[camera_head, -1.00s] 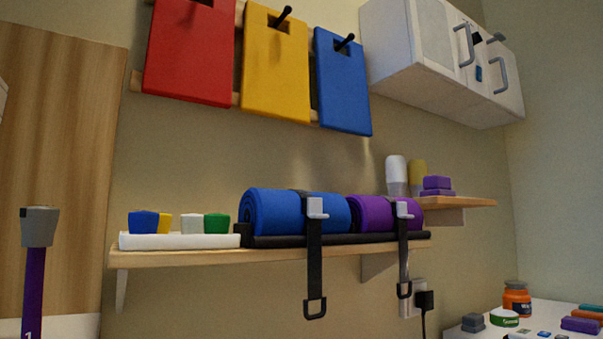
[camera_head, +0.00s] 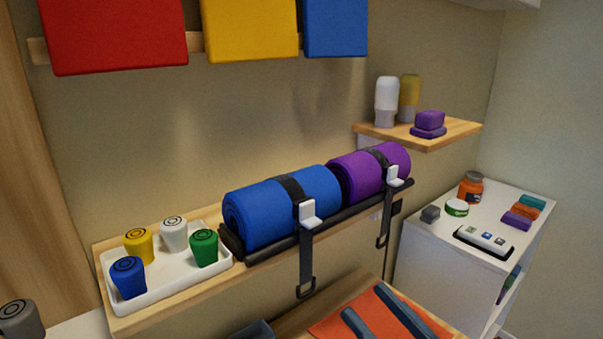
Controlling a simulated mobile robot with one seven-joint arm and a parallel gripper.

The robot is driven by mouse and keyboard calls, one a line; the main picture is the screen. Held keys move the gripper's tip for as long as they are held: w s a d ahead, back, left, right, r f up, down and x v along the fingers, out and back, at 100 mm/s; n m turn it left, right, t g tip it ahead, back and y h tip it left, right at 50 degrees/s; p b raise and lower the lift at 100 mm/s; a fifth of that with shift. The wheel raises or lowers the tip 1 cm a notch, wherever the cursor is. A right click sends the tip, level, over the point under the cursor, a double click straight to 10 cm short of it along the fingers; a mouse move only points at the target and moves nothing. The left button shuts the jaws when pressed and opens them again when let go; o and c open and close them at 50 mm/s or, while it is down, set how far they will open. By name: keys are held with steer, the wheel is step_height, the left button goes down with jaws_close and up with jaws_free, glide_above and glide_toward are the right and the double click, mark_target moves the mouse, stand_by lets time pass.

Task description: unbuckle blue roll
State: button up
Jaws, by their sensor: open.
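The blue roll (camera_head: 268,208) lies on a black cradle (camera_head: 272,249) on the wooden wall shelf. A white buckle (camera_head: 308,213) sits on the strap at the roll's front. The strap's tail hangs below the shelf edge and ends in a black loop (camera_head: 306,289). The purple roll (camera_head: 368,171) lies end to end with it on the right, with its own strap and white buckle (camera_head: 393,176). My gripper is not in view.
A white tray (camera_head: 172,287) with yellow, white, green and blue cups stands left on the shelf. Below is a wooden surface with an orange mat (camera_head: 347,315) and grey bars. A white cabinet (camera_head: 452,251) with small items stands right. Red, yellow and blue boards hang above.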

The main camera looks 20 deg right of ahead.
mark_target(316, 226)
steer(key=shift+t, duration=0.3)
steer(key=p+x, duration=0.1)
steer(key=x, duration=0.3)
steer(key=r+p+x, duration=0.1)
steer(key=p+x, duration=0.1)
steer(key=x, duration=0.1)
steer(key=p+x, duration=0.2)
steer(key=x, duration=0.2)
steer(key=shift+d+r, duration=0.1)
steer(key=shift+r, duration=0.35)
steer(key=shift+w+p, duration=0.3)
steer(key=shift+w, duration=0.15)
jaws_close()
